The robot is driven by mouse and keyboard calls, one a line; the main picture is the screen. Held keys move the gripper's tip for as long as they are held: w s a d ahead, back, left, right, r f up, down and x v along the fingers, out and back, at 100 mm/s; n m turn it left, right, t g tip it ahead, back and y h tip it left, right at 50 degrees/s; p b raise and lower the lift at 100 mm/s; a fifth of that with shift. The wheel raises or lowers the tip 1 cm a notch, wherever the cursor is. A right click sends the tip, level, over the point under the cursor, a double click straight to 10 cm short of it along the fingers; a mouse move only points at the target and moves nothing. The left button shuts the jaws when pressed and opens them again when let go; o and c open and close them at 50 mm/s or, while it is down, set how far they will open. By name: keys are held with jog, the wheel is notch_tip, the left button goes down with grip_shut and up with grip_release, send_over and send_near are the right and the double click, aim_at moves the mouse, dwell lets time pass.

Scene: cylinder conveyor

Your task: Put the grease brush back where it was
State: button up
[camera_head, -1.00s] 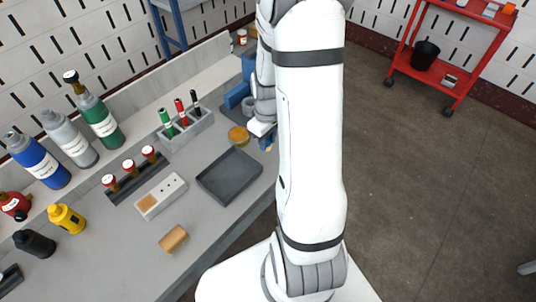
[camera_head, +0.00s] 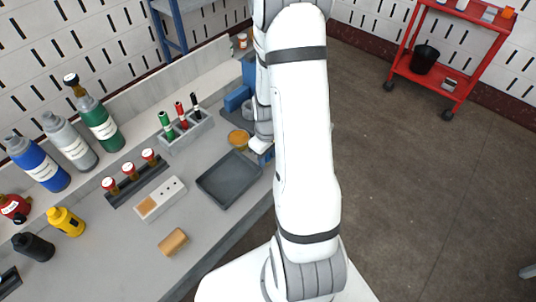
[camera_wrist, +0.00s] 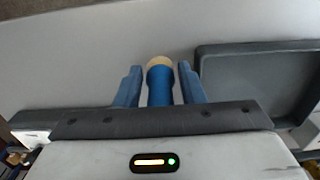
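My gripper (camera_wrist: 160,85) shows in the wrist view with its two blue fingers on either side of the grease brush (camera_wrist: 160,86). The brush has a blue round body and a pale tan end that points away from the palm. The fingers appear shut on it, though the contact itself is hard to see. In the head view my arm hides most of the gripper; a bit of blue shows beside the right edge of the dark tray (camera_head: 229,179). The tray also shows at the right in the wrist view (camera_wrist: 255,47). A round amber tin (camera_head: 239,139) sits behind the tray.
A pale block with holes (camera_head: 172,189), a tan block (camera_head: 173,242), a rack of red-capped vials (camera_head: 136,185) and a marker holder (camera_head: 190,137) stand on the grey bench. Several bottles line the back left. A blue vise-like fixture (camera_head: 238,98) is behind the gripper.

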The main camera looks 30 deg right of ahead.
jog(key=shift+o, duration=1.3)
jog(key=shift+r, duration=0.1)
notch_tip(320, 180, up, 12)
jog(key=shift+r+p, duration=0.15)
jog(key=shift+p, duration=0.15)
jog(key=s+a+r+m+t, duration=0.2)
jog(key=s+a+r+m, duration=0.2)
jog(key=s+a+r, duration=0.8)
notch_tip(320, 180, up, 2)
jog(key=shift+r+t, duration=0.1)
jog(key=shift+t, duration=0.3)
